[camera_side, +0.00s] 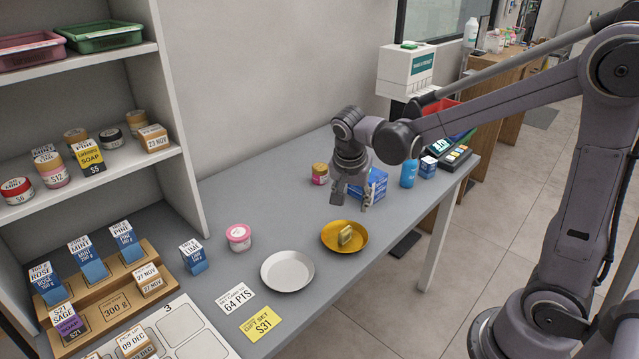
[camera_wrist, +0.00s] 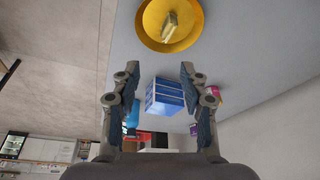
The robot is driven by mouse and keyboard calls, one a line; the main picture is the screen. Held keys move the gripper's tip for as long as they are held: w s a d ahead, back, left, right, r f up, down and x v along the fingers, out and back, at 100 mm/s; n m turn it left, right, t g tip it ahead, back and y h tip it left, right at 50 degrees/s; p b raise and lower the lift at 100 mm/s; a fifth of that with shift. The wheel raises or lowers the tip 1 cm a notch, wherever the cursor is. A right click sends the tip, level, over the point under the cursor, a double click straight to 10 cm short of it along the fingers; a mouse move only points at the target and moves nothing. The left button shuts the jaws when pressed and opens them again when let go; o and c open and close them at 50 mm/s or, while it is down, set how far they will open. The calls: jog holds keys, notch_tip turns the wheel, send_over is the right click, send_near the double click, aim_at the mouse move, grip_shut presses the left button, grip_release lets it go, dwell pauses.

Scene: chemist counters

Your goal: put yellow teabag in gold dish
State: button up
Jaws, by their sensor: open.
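The yellow teabag (camera_side: 345,235) lies inside the gold dish (camera_side: 329,241) on the grey counter. In the wrist view the teabag (camera_wrist: 170,25) also shows within the rim of the gold dish (camera_wrist: 205,22), at the top of the picture. My gripper (camera_side: 350,203) is open and empty. It hangs above the counter behind the dish, apart from the teabag. In the wrist view the two fingers of my gripper (camera_wrist: 160,76) are spread wide, with a blue box beyond them and nothing held.
A blue box (camera_side: 377,184) stands close by my gripper, with a blue bottle (camera_side: 408,173) to its right. A small gold-lidded jar (camera_side: 320,174) stands behind. A white dish (camera_side: 288,271) and a pink-lidded tub (camera_side: 238,238) are to the left. Bare counter lies between them.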

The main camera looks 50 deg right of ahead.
jog(key=s+a+r+n+t+y, duration=0.1)
jog(key=s+a+r+n+t, duration=0.1)
jog(key=s+n, duration=0.3)
jog(key=s+a+r+n+t+y, duration=0.2)
jog(key=s+a+n+t, duration=0.1)
jog(key=s+n, duration=0.3)
jog(key=a+n, duration=0.1)
jog(key=n, duration=0.1)
jog(key=shift+s+r+n+t, duration=0.2)
jog(key=shift+r+n+t, duration=0.1)
jog(key=shift+r, duration=0.1)
